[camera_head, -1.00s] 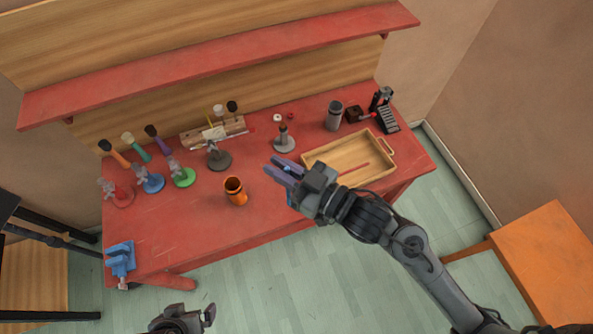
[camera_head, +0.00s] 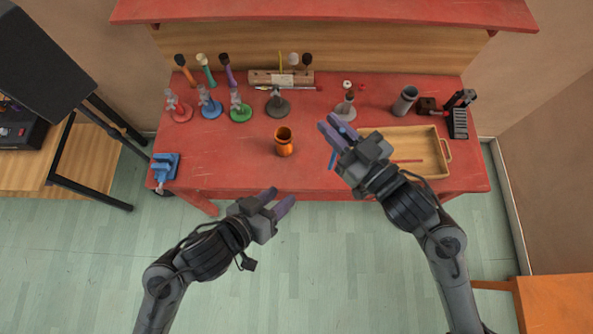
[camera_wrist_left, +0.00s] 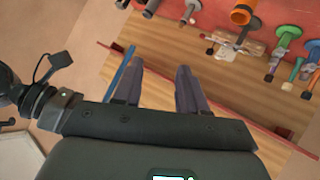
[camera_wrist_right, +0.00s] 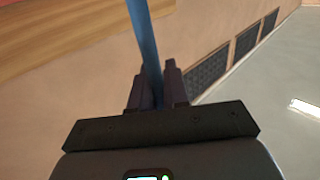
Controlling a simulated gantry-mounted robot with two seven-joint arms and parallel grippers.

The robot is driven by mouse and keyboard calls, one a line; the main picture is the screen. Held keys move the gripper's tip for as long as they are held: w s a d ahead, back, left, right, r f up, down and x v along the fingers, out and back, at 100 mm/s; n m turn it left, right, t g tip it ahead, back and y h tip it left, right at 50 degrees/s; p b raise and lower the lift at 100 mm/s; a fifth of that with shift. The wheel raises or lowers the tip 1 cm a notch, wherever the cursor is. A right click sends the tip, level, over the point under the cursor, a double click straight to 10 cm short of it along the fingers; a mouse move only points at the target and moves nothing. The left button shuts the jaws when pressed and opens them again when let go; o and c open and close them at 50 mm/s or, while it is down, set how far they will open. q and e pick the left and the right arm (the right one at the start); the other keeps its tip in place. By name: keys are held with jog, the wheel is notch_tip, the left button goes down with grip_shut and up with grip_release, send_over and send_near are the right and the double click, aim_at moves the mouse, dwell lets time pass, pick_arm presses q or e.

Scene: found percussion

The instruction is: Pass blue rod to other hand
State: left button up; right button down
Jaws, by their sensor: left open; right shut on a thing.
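The blue rod (camera_head: 334,158) is held in my right gripper (camera_head: 334,131), over the front right part of the red table. In the right wrist view the blue rod (camera_wrist_right: 146,45) runs up between the shut fingers (camera_wrist_right: 158,88). In the left wrist view the blue rod (camera_wrist_left: 121,74) appears as a thin bar just left of my left gripper's fingers (camera_wrist_left: 158,85), not between them. My left gripper (camera_head: 281,200) is open and empty in front of the table's front edge, to the left of and below the rod in the head view.
An orange cup (camera_head: 284,146) stands on the red table (camera_head: 230,160). A wooden tray (camera_head: 440,168) with a red stick lies at right. Several coloured clamp stands line the back left, with a blue vise (camera_head: 164,168) at the left edge. A grey cylinder (camera_head: 405,100) stands behind the tray.

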aim_at(335, 157)
pick_arm(q)
jog(key=w+d+r+m+h, duration=0.3)
jog(key=d+r+m, duration=0.2)
jog(key=r+m, duration=0.25)
jog(key=shift+n+g, duration=0.25)
jog(key=shift+g, duration=0.05)
jog(key=x, duration=1.1)
jog(key=shift+r, duration=0.1)
jog(key=shift+c, duration=0.4)
grip_shut()
pick_arm(e)
jog(key=c, duration=1)
grip_release()
jog(key=shift+c, duration=0.2)
